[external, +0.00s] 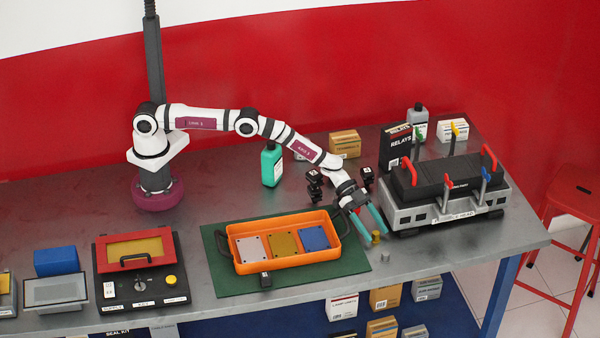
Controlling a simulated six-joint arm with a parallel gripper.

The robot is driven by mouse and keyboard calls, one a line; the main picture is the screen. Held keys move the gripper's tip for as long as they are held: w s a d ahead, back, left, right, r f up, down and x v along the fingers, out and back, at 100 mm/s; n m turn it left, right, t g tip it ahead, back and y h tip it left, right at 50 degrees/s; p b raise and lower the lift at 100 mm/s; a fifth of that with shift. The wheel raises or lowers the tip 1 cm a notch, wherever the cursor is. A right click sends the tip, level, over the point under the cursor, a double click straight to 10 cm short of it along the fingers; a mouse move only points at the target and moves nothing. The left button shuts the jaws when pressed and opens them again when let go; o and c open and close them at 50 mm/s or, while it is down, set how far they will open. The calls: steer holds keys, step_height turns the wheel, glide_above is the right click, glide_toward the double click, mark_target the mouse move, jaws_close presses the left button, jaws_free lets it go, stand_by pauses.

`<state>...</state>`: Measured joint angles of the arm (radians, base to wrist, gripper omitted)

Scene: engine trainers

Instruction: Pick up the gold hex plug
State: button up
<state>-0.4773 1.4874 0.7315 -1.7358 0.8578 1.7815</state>
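The gold hex plug (376,237) stands on the grey metal table, just right of the green mat. My gripper (375,236) reaches down to it from the upper left with two long teal fingers spread apart. The plug shows between the fingertips, close to the table. I cannot tell whether either finger touches it.
A small grey cylinder (385,257) stands just in front of the plug. An orange tray (240,264) with coloured plates is on the green mat (217,272) to the left. The engine trainer (450,203) stands close on the right. Small black parts (314,184) sit behind.

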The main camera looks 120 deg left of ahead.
jaws_close()
steer(key=shift+r, duration=0.15)
